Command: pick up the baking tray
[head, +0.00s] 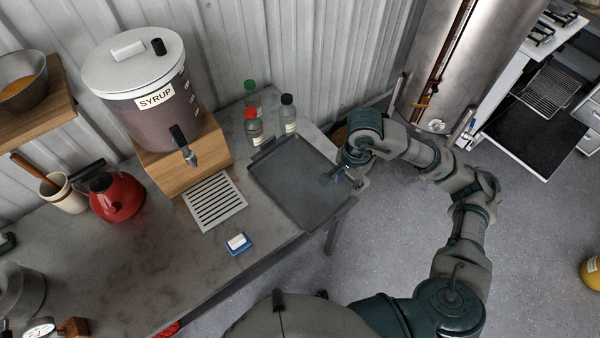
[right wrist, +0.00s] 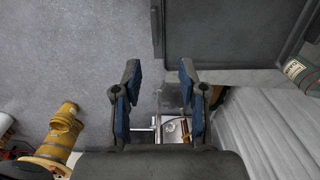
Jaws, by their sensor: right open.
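The baking tray (head: 290,190) is dark grey, shallow and rectangular, with a raised rim. It lies flat at the right end of the grey worktop, its right side near the edge. My right gripper (head: 340,174) is at the tray's right side, overlapping that rim in the head view. In the right wrist view the open right gripper (right wrist: 160,66) has its two blue-padded fingers apart. The tray (right wrist: 235,35) fills the upper right there, just beyond the right-hand fingertip. Nothing is gripped; whether a finger touches the rim I cannot tell. My left gripper is not in view.
Several bottles (head: 254,128) stand behind the tray. A slotted white grate (head: 214,202) and a blue-and-white block (head: 239,243) lie to its left. A syrup dispenser (head: 138,90) on a wooden box (head: 180,160) stands further left. Open floor (head: 395,240) lies right of the worktop.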

